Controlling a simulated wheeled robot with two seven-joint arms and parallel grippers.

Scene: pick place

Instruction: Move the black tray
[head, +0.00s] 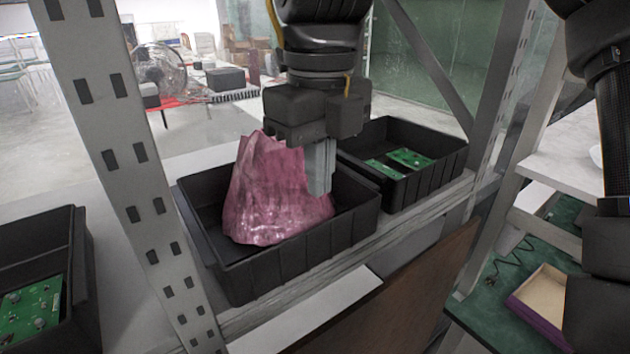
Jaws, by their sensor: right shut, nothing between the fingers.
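A black tray (290,272) stands on the shelf in the middle and holds a crumpled pink, shiny bag (268,195). A second black tray (432,187) with green circuit boards (400,161) is just behind it to the right. A third black tray (82,285) with a green board (30,310) is at the left edge, partly cut off.
A grey perforated upright (130,165) stands between the left and middle trays. Another metal post (500,85) rises right of the second tray. At lower right, an open box (548,300) lies on a green surface. A cluttered red table (180,101) is far behind.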

